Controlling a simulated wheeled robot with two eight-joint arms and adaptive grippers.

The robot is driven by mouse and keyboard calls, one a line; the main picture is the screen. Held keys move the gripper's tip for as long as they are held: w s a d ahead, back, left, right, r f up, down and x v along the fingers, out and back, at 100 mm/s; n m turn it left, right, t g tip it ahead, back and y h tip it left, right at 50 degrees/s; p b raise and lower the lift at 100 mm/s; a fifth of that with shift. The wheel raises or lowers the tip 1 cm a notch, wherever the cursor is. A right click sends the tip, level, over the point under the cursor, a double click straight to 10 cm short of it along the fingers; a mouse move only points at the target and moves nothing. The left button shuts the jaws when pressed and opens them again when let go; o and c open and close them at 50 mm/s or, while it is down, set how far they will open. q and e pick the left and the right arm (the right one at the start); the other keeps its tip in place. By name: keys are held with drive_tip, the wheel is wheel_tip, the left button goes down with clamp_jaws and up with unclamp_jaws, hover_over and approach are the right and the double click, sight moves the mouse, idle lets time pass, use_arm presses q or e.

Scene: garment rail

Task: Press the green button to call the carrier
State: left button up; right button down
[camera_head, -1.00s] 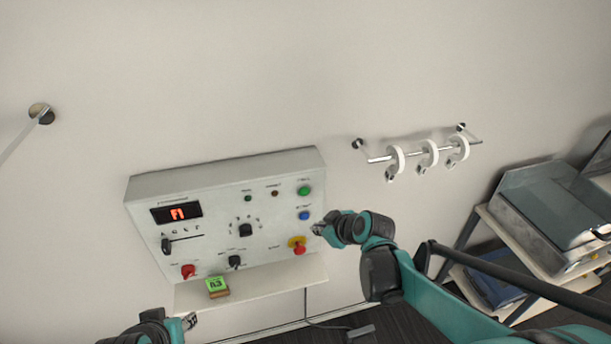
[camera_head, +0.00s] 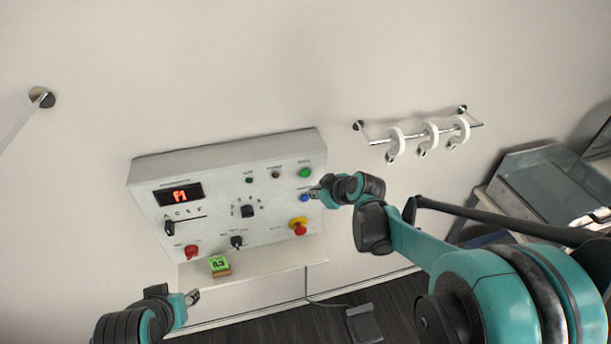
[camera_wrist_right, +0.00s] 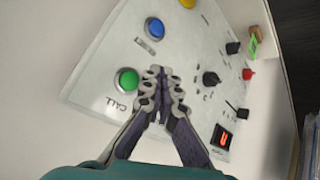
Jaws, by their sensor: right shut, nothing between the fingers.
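The green button (camera_head: 305,173) is at the upper right of the white control panel (camera_head: 270,152). In the right wrist view the green button (camera_wrist_right: 128,80) sits left of my fingers, next to the label "CALL". My right gripper (camera_head: 314,192) is shut and empty, near the blue button (camera_head: 304,197), just below the green one.
The panel also carries a yellow-collared red button (camera_head: 299,227), a red knob (camera_head: 191,251), black knobs and a red display (camera_head: 180,195). A green block marked A3 (camera_head: 219,265) lies on the shelf (camera_head: 265,262). White rings hang on a rail (camera_head: 412,137) at the right.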

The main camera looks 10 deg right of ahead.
sight(305, 173)
drive_tip(key=shift+w+a+b, duration=0.1)
drive_tip(key=shift+w+b, duration=0.25)
drive_tip(key=shift+w, duration=1.9)
drive_tip(key=shift+w, duration=0.4)
